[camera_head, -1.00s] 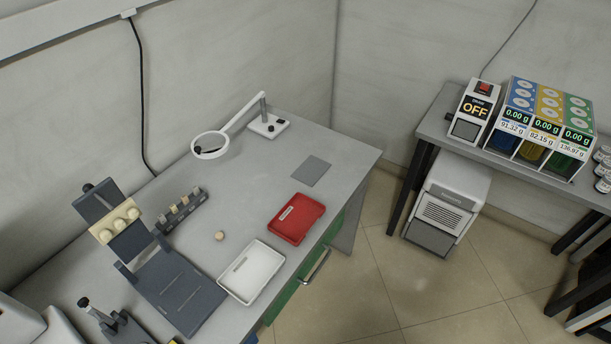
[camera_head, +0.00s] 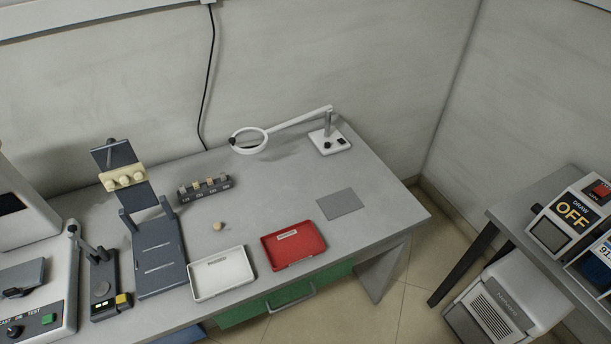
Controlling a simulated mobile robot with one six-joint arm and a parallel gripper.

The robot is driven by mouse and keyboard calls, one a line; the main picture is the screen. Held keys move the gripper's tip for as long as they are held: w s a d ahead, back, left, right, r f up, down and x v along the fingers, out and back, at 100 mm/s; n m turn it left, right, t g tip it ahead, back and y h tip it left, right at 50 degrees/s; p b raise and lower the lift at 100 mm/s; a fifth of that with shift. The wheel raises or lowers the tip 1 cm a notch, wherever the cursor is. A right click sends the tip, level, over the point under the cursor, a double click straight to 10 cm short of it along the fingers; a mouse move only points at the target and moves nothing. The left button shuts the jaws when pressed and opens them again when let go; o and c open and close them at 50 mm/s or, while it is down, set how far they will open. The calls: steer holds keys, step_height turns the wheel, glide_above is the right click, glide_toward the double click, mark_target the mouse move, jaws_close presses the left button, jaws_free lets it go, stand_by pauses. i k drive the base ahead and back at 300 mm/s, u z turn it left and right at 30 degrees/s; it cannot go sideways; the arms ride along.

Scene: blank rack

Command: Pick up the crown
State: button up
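A small tan, tooth-like piece (camera_head: 218,226), which may be the crown, lies alone on the grey bench (camera_head: 290,192), behind the white tray. Similar small pieces stand in a dark labelled rack (camera_head: 205,190) behind it. Several cream rounded pieces (camera_head: 124,181) sit on a strip on the tilted dark stand. At this size I cannot tell which piece is the crown. My gripper is not in view.
A white tray (camera_head: 222,292) and a red tray (camera_head: 293,264) lie at the front edge. A magnifier lamp (camera_head: 330,143) stands at the back right. A grey mat (camera_head: 340,204) lies at the right. Machines stand at the left and far right.

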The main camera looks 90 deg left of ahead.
mark_target(218, 227)
steer(key=u, duration=1.2)
steer(key=k, duration=0.15)
steer(key=u, duration=2.45)
steer(key=i, duration=0.95)
steer(key=u, duration=0.25)
steer(key=k, duration=0.7)
steer(key=z, duration=0.15)
steer(key=i, duration=0.65)
